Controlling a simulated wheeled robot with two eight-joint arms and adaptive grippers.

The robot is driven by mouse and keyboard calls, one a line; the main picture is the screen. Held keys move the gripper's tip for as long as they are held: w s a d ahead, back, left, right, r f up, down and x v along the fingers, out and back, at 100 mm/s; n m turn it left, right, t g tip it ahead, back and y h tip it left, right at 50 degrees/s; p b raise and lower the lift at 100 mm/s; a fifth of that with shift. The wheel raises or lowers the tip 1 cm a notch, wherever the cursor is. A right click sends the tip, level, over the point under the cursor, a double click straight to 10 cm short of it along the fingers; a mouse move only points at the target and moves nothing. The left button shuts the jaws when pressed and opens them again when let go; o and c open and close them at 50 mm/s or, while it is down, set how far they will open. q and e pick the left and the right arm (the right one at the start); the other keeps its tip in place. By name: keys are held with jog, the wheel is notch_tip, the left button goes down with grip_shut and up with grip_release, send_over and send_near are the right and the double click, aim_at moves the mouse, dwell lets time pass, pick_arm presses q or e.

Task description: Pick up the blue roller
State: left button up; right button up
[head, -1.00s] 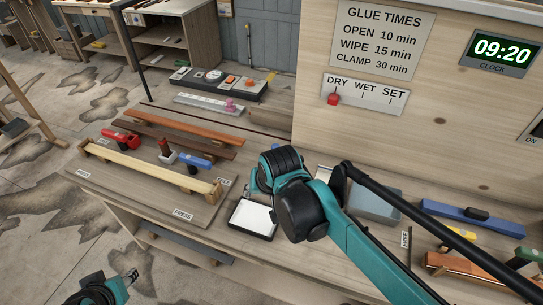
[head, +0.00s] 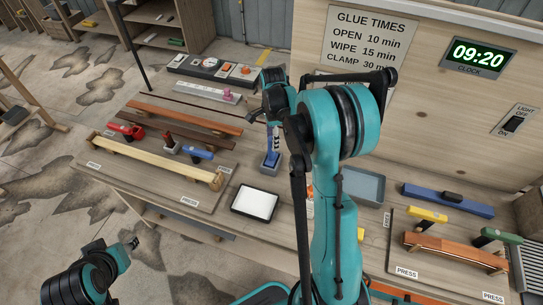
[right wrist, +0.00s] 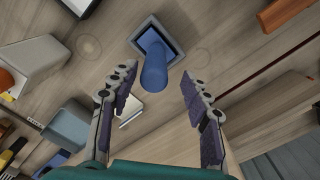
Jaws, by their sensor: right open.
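In the head view the roller (head: 273,138) stands upright in the holder (head: 270,160), partly hidden by my right gripper. My right gripper (right wrist: 158,90) is open, with a finger on each side of the roller's near end and nothing held. In the head view the right gripper (head: 264,112) is above the holder. My left gripper (head: 130,244) is low at the left, off the bench; its jaws are too small to judge.
A white pad in a black tray (head: 255,203) lies in front of the holder. A grey tray (head: 365,186) is to the right. A board with wooden strips (head: 150,174) and clamps lies left. The upright panel (head: 440,110) stands behind the right arm.

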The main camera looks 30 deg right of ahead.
aim_at(271, 152)
jog(key=f, duration=0.2)
jog(key=f+b, duration=0.1)
jog(key=f, duration=0.3)
jog(key=shift+s+a+b, duration=0.3)
jog(key=shift+a+b, duration=0.05)
jog(key=shift+a, duration=0.05)
jog(key=shift+f, duration=0.55)
grip_shut()
